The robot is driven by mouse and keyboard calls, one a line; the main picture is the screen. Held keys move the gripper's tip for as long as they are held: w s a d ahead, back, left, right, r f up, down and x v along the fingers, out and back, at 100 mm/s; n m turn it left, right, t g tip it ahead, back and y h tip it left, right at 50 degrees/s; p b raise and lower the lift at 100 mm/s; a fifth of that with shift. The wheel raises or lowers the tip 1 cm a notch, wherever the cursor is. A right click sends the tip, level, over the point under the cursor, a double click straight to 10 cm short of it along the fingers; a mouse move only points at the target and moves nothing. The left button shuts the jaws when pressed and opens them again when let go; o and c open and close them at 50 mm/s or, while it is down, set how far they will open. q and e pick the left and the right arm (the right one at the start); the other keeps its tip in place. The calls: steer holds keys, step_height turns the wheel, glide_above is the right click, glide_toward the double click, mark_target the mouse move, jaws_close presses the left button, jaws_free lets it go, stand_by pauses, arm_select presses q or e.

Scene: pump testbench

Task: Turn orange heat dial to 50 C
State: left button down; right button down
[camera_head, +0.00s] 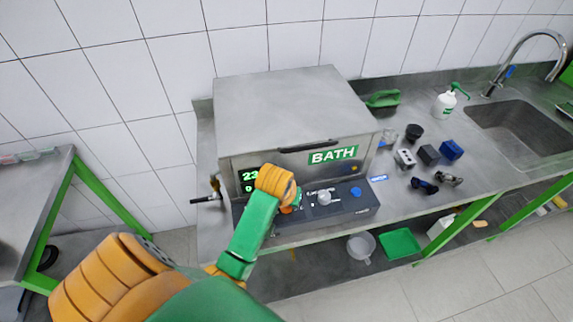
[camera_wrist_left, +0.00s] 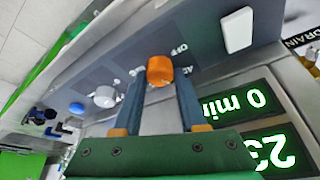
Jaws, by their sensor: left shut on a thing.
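The orange heat dial (camera_wrist_left: 160,70) is on the front panel of the bath (camera_head: 290,100), between the fingertips of my left gripper (camera_wrist_left: 160,82) in the left wrist view. The two fingers are shut on the dial. In the head view my left gripper (camera_head: 291,203) is at the panel, and my arm hides most of the dial. The display (camera_head: 249,180) begins with 23 on its top line; it also shows in the left wrist view (camera_wrist_left: 262,125), upside down, with "0 min". The dial's pointer and exact setting cannot be read. My right gripper is not in view.
A grey knob (camera_head: 324,197) and a blue button (camera_head: 356,191) sit right of the dial on the panel. A white switch (camera_wrist_left: 237,30) is on its other side. Several small blocks and fittings lie on the counter by the sink (camera_head: 520,125). A valve (camera_head: 214,190) sticks out at the bath's left.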

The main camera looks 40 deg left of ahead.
arm_select(q)
steer(key=m, duration=0.2)
steer(key=m+h, duration=0.2)
steer(key=m, duration=0.1)
steer(key=shift+a+r+m, duration=0.1)
steer(key=shift+a+m, duration=0.15)
steer(key=shift+m, duration=0.05)
steer(key=m+h, duration=0.2)
steer(key=m, duration=0.2)
steer(key=shift+w+m, duration=0.1)
steer(key=shift+m, duration=0.2)
steer(key=shift+c, duration=2.3)
jaws_free()
steer(key=shift+w+d, duration=0.1)
